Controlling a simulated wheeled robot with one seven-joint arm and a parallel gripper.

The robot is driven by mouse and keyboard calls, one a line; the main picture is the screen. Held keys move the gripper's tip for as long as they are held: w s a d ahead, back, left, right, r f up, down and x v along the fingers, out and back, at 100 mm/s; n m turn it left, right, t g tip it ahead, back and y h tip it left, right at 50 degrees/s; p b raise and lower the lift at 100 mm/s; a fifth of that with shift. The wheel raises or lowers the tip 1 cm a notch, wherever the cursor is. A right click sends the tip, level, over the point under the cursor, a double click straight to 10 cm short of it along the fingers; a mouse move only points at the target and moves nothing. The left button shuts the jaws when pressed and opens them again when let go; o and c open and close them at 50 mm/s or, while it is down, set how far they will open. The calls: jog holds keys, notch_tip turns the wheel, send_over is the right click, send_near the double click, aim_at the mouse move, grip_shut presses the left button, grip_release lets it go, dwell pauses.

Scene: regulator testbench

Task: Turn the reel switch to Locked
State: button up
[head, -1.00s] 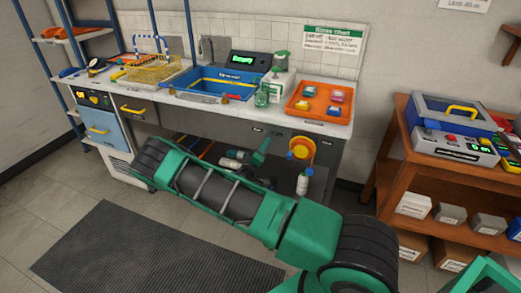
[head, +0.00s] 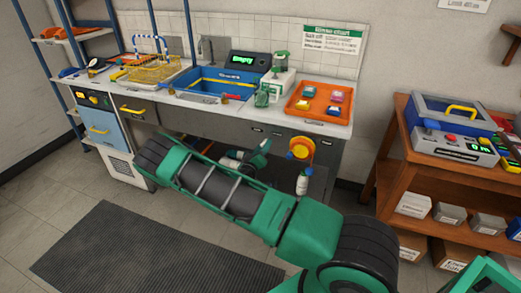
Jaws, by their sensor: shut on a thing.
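An orange reel with a yellow centre (head: 301,148) hangs under the right part of the bench front, in the head view. My gripper (head: 265,144) is a small green and dark shape just left of the reel, close below the bench's front panel. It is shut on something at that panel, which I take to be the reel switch. The fingers are too small to make out, and the switch and its setting cannot be read. My large green and black arm crosses the foreground and hides part of the space under the bench.
The bench top (head: 225,103) carries a blue sink basin (head: 205,92), a yellow wire basket (head: 150,76) and an orange tray (head: 300,104) with coloured blocks. A white bottle (head: 302,184) stands under the reel. A wooden shelf unit (head: 385,150) is at the right. Floor around the dark mat (head: 150,255) is clear.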

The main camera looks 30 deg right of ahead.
jog(key=shift+s+d+f, duration=0.1)
jog(key=shift+s+f, duration=0.05)
jog(key=shift+f, duration=0.1)
jog(key=o, duration=1.1)
jog(key=shift+c, duration=0.2)
jog(key=shift+r, duration=0.1)
jog(key=v, duration=1)
jog(key=shift+a, duration=0.4)
jog(key=shift+s, duration=0.1)
